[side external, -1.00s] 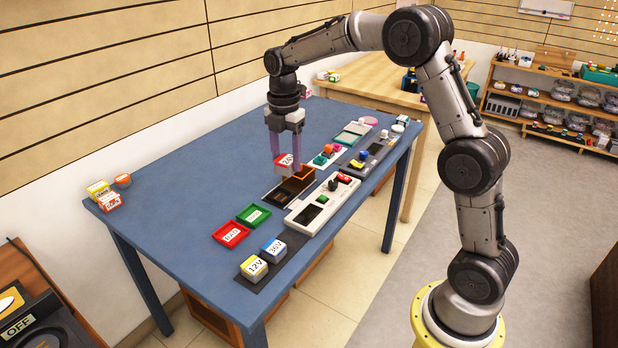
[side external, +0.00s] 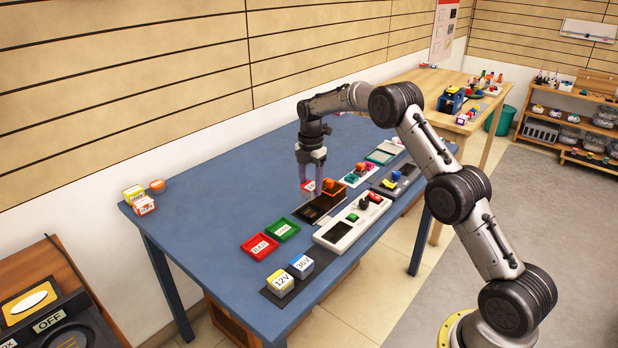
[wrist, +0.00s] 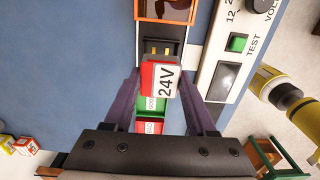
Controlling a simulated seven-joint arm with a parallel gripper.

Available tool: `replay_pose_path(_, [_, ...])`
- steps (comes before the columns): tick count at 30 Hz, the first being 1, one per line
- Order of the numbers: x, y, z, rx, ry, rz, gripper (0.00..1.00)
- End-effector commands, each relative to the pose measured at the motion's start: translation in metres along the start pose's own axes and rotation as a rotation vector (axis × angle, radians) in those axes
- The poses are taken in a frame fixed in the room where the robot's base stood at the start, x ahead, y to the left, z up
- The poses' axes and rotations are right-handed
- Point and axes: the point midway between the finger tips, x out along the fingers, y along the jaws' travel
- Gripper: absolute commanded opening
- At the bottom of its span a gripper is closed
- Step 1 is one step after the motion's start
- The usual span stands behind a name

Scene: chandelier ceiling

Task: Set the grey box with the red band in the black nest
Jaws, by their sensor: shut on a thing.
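The grey box with the red band, labelled 24V (wrist: 166,80), is between the two purple fingers of my gripper (wrist: 161,88), which is shut on it. In the side view the box (side external: 307,186) shows partly behind a finger of my gripper (side external: 311,187). It hangs low by the black nest (side external: 307,213), at its wall-facing side. In the wrist view the nest (wrist: 158,48) shows gold contacts beside the box, and the box hides part of it. I cannot tell whether box and nest touch.
An orange-brown open cover (side external: 332,191) stands at the nest's far end. A white tester panel (side external: 345,228) lies alongside. Green (side external: 283,231) and red (side external: 260,246) trays and boxes labelled 12V (side external: 281,283) and 36V (side external: 301,266) are nearer. The table's wall side is mostly clear.

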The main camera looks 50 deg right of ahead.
Motion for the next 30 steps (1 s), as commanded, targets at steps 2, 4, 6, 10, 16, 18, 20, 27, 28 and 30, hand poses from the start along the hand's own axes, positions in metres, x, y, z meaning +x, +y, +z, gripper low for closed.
replay_pose_path(2, [0.007, 0.0, 0.0, 0.0, 0.0, -0.001, 0.0])
replay_pose_path(4, [0.013, 0.0, 0.0, 0.0, 0.001, -0.002, 0.0])
replay_pose_path(6, [0.019, 0.0, 0.0, 0.0, 0.0, -0.001, 0.0])
replay_pose_path(10, [0.029, 0.0, -0.001, -0.001, 0.0, -0.001, 0.0])
replay_pose_path(16, [0.038, 0.0, -0.001, -0.001, 0.0, -0.001, 0.0])
replay_pose_path(18, [0.039, 0.0, 0.0, -0.001, 0.0, 0.0, 0.0])
replay_pose_path(20, [0.04, 0.0, 0.0, -0.001, 0.0, 0.0, 0.0])
replay_pose_path(27, [0.04, 0.0, 0.0, -0.001, 0.0, 0.0, 0.0])
replay_pose_path(28, [0.04, 0.0, 0.0, -0.001, 0.0, 0.0, 0.0])
replay_pose_path(30, [0.04, 0.0, 0.0, -0.001, 0.0, 0.0, 0.0])
